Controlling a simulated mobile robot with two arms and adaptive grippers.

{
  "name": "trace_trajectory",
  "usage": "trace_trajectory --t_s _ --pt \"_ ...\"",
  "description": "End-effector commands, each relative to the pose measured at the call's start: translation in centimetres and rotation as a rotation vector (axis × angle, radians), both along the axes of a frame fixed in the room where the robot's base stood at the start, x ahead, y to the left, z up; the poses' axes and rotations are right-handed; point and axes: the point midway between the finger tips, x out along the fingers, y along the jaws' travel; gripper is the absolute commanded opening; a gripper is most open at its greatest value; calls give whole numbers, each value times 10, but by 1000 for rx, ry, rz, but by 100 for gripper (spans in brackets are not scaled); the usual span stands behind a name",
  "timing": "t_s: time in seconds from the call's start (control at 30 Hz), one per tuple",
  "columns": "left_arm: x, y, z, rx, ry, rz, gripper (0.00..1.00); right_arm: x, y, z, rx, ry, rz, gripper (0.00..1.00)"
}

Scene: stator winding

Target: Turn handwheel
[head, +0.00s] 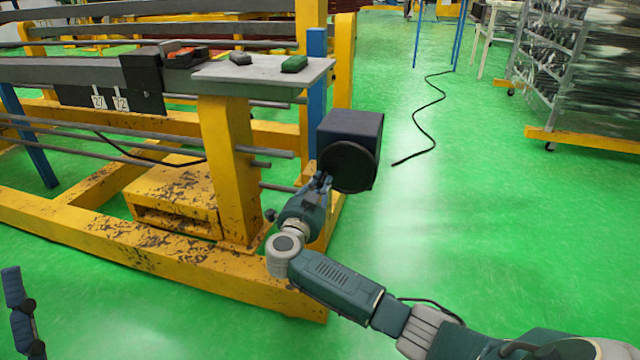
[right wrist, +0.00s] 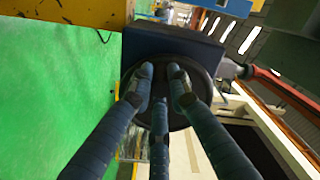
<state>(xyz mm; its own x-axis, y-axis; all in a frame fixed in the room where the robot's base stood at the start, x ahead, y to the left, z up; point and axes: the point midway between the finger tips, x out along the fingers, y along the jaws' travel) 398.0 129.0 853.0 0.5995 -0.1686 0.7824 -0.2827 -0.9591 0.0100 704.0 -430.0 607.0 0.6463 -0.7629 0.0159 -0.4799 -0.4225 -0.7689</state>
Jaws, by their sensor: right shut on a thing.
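The handwheel (head: 350,168) is a round black disc on the front of a dark blue box (head: 358,125) at the end of the yellow frame. My right gripper (head: 323,182) is at the wheel's left edge. In the right wrist view, the fingers of my right gripper (right wrist: 161,86) are closed in on the wheel's face, and the dark wheel (right wrist: 208,88) shows behind them. What exactly lies between the fingertips is hidden. Part of my left gripper (head: 18,308) shows at the lower left edge of the head view, away from the wheel; its jaws are not clear.
A yellow, chipped frame (head: 100,245) with grey rails fills the left. A grey tabletop (head: 262,72) with a green item (head: 295,63) and a dark item (head: 240,58) stands behind the wheel. A black cable (head: 428,122) lies on the green floor.

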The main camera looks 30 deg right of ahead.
Motion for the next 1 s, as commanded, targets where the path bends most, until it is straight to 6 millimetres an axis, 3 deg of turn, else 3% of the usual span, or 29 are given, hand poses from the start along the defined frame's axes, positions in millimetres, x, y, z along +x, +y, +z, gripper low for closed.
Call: trace_trajectory --t_s 0.03,0.33,0.37,0.43,0.77,1.0 --pt "0 0 0 0 0 0 36 0 -8 8 -10 -10 -10 0" --pt "0 0 0 0 0 0 36 0 -8 8 -10 -9 -13 0" --pt "0 0 0 0 0 0 36 0 -8 8 -10 -9 -13 22" --pt "0 0 0 0 0 0 36 0 -8 7 -8 -8 -12 36" --pt "0 0 0 0 0 0 36 -2 -1 2 -3 -3 -5 36" --pt "0 0 0 0 0 0 36 -25 28 0 0 -1 -2 36"
